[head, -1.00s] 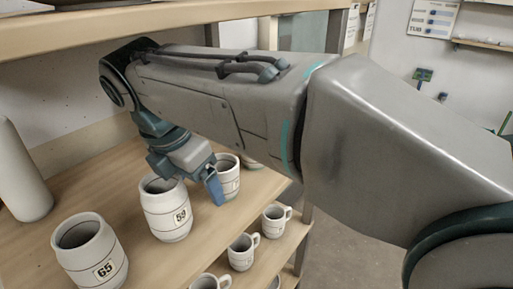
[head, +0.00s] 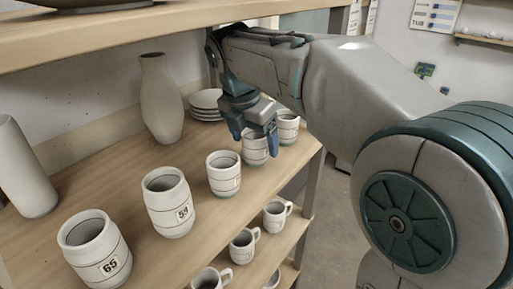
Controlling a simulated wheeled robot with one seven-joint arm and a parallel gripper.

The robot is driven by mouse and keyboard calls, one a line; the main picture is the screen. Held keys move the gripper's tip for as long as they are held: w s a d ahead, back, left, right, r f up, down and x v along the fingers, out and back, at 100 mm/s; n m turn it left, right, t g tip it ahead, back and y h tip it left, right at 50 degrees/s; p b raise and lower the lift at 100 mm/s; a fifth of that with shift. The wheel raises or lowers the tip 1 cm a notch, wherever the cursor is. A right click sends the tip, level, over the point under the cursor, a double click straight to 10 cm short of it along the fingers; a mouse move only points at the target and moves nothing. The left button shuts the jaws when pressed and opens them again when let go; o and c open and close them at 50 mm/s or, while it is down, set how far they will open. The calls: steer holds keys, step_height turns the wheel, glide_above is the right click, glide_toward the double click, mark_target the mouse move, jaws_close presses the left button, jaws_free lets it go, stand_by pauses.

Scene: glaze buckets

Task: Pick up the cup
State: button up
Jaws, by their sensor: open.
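Nearest is the cup marked 65 (head: 94,247), then the cup marked 59 (head: 168,204), then a third cup (head: 223,174) whose label is too small to read. My gripper (head: 254,137) points down with its fingers apart, at a fourth cup (head: 255,151). The fingers appear to either side of that cup's upper part; I cannot tell whether they touch it. Its rim is partly hidden. A fifth cup (head: 288,128) stands just behind to the right.
A tall vase (head: 161,100) and a stack of plates (head: 205,105) stand at the back of the shelf. A white cylinder-like vessel (head: 26,172) is at far left. Handled mugs (head: 243,245) stand on a lower shelf. A board (head: 105,32) overhangs from above.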

steer(key=shift+w+d+f, duration=0.1)
steer(key=shift+w+d, duration=0.3)
steer(key=shift+w, duration=0.05)
steer(key=shift+f, duration=0.5)
steer(key=c, duration=1.2)
steer(key=shift+o, duration=0.2)
steer(key=shift+r, duration=0.35)
steer(key=s+d+b, duration=0.2)
steer(key=s+d, duration=0.9)
steer(key=d, duration=0.3)
